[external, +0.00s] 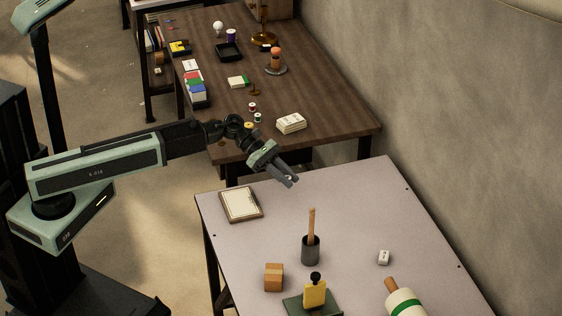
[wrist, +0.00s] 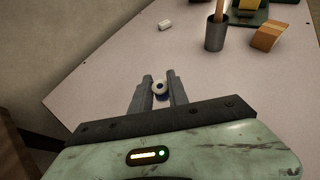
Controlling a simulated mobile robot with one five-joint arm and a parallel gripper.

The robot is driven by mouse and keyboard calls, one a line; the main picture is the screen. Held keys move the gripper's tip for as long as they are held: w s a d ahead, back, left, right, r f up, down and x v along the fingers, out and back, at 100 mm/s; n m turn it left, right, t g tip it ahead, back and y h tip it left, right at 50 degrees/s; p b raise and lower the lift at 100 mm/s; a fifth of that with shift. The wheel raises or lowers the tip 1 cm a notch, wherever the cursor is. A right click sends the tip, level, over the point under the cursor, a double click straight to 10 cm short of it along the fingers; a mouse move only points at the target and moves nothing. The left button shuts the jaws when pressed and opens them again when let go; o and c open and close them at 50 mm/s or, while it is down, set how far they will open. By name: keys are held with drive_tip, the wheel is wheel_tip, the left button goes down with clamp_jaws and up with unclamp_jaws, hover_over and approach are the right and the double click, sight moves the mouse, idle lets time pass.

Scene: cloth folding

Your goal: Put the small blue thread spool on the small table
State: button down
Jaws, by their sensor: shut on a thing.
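The small blue thread spool (wrist: 160,89) shows between my fingertips in the wrist view, with a pale end and blue at its centre and lower edge. My gripper (wrist: 160,90) is shut on it. In the external view my gripper (external: 289,181) points down and right above the far left part of the small table (external: 345,205), which has a pale grey top. The spool is mostly hidden by the fingers there. The height of the spool over the table top is hard to tell. The table top (wrist: 105,85) lies beneath the fingers in the wrist view.
The far right is clear. A cluttered brown table (external: 310,90) stands behind.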

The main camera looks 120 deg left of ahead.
sight(289, 211)
drive_tip(key=w+d, duration=0.2)
drive_tip(key=shift+d+f+h, duration=0.3)
drive_tip(key=shift+f, duration=0.1)
drive_tip(key=shift+f, duration=0.1)
wheel_tip(289, 211, down, 8)
drive_tip(key=b, duration=0.8)
drive_tip(key=shift+f+b, duration=0.15)
drive_tip(key=shift+b, duration=0.2)
drive_tip(key=shift+r, duration=0.25)
drive_tip(key=c, duration=1.7)
unclamp_jaws()
drive_tip(key=shift+f, duration=0.25)
drive_tip(key=o, duration=0.4)
